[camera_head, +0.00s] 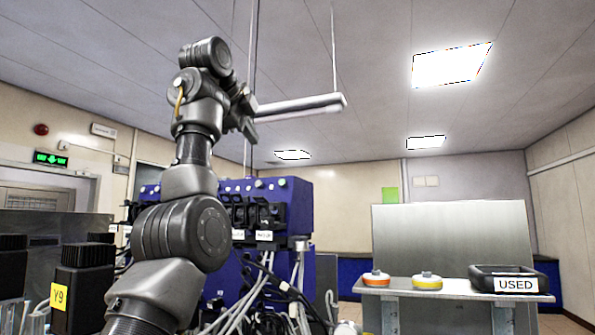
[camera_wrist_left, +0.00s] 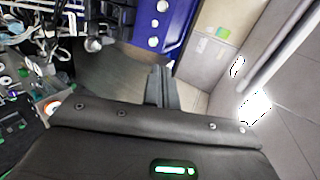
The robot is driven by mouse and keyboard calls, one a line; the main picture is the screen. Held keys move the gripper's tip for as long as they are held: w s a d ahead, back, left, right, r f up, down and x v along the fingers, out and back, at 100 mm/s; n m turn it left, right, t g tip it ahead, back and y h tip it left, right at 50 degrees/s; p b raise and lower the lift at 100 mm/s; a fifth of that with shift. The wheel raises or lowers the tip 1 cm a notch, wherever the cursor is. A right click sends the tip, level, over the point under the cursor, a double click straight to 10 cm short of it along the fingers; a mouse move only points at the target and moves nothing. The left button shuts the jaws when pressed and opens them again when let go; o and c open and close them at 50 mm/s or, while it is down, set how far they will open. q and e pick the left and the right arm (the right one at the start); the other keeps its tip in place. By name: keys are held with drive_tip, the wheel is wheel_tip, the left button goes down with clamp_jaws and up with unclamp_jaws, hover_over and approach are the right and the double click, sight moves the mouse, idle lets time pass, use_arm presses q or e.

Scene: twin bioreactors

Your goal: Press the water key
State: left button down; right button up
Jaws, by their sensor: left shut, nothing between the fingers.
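The blue bioreactor unit (camera_head: 298,205) stands in the middle of the head view, partly behind my left arm. White round knobs line its top edge, and black fittings with small white labels (camera_head: 264,235) sit on its front. The label print is too small to read surely, so I cannot tell which part is the water key. My left gripper (camera_head: 248,127) is raised above the unit, apart from it. In the left wrist view its fingers (camera_wrist_left: 160,75) are shut together and empty, with the blue unit (camera_wrist_left: 172,22) beyond them. My right gripper is out of view.
A black block labelled Y9 (camera_head: 82,275) stands at lower left. Cables hang below the unit. A lamp tube (camera_head: 305,105) hangs close to my gripper in the picture.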

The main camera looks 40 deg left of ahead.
use_arm(q)
drive_tip(key=shift+w+d+f+m+g+h, duration=0.1)
drive_tip(key=shift+d+f+m+g+h, duration=0.1)
drive_tip(key=shift+f, duration=0.25)
drive_tip(key=shift+w+d+f+m+g+h, duration=0.1)
drive_tip(key=shift+f+m+g+h, duration=0.1)
drive_tip(key=shift+f, duration=0.2)
drive_tip(key=p, duration=0.7)
approach(282, 183)
drive_tip(key=w+f, duration=0.1)
drive_tip(key=w, duration=0.1)
drive_tip(key=p+x, duration=0.1)
drive_tip(key=p, duration=0.2)
drive_tip(key=p+x, duration=0.2)
drive_tip(key=p, duration=0.2)
drive_tip(key=shift+w+a, duration=0.15)
drive_tip(key=shift+a, duration=0.15)
drive_tip(key=shift+w+a+f+p, duration=0.15)
drive_tip(key=shift+w+f+p, duration=0.2)
drive_tip(key=shift+p, duration=0.8)
drive_tip(key=shift+f, duration=0.1)
